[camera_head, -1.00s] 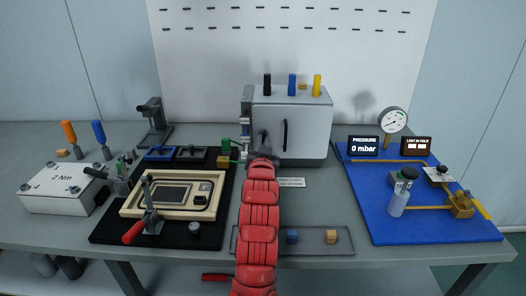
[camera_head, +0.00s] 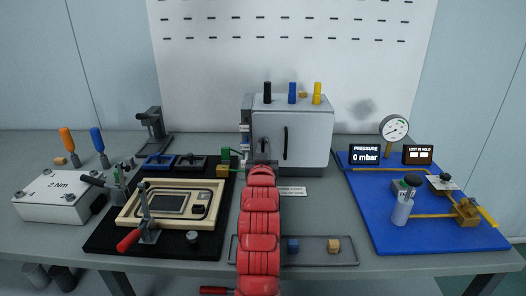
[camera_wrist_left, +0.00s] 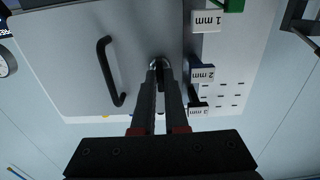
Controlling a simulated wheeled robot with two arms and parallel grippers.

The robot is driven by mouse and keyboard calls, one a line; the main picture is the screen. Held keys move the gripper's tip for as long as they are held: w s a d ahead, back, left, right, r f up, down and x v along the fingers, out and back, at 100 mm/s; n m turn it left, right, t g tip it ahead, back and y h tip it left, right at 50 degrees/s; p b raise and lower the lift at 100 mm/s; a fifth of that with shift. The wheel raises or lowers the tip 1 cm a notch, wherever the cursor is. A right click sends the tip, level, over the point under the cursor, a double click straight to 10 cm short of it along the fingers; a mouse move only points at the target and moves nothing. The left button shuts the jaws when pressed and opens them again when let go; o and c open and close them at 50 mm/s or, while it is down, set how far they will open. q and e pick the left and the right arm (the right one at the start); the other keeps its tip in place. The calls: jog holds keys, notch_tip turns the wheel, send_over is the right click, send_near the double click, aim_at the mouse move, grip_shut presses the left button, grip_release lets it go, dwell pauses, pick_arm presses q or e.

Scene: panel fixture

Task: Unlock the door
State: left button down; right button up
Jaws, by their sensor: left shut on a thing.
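The door is the light grey front of a small cabinet (camera_head: 306,145) at the back middle of the bench, and it looks closed. It has a dark vertical handle (camera_head: 285,143). In the wrist view the curved handle (camera_wrist_left: 107,70) is left of my gripper. A round silver lock (camera_wrist_left: 158,61) sits near the door's edge. My left gripper (camera_wrist_left: 159,76) is at this lock, its fingers shut on a small dark key-like piece there, mostly hidden between them. In the head view my left gripper (camera_head: 262,163) is at the door's lower left, partly hidden by my red arm. My right gripper is not in view.
Colored pegs (camera_head: 292,92) stand on the cabinet. Labelled blocks (camera_wrist_left: 202,73) line its side. A black board with a wooden frame (camera_head: 207,224) lies left, a blue pressure panel (camera_head: 430,238) right. A grey tray (camera_head: 315,259) with small blocks is in front.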

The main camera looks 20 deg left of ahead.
pick_arm(q)
jog(key=c, duration=0.9)
grip_release()
jog(key=shift+c, duration=0.2)
jog(key=shift+s, duration=0.15)
jog(key=p+v, duration=1.2)
jog(key=v, duration=0.5)
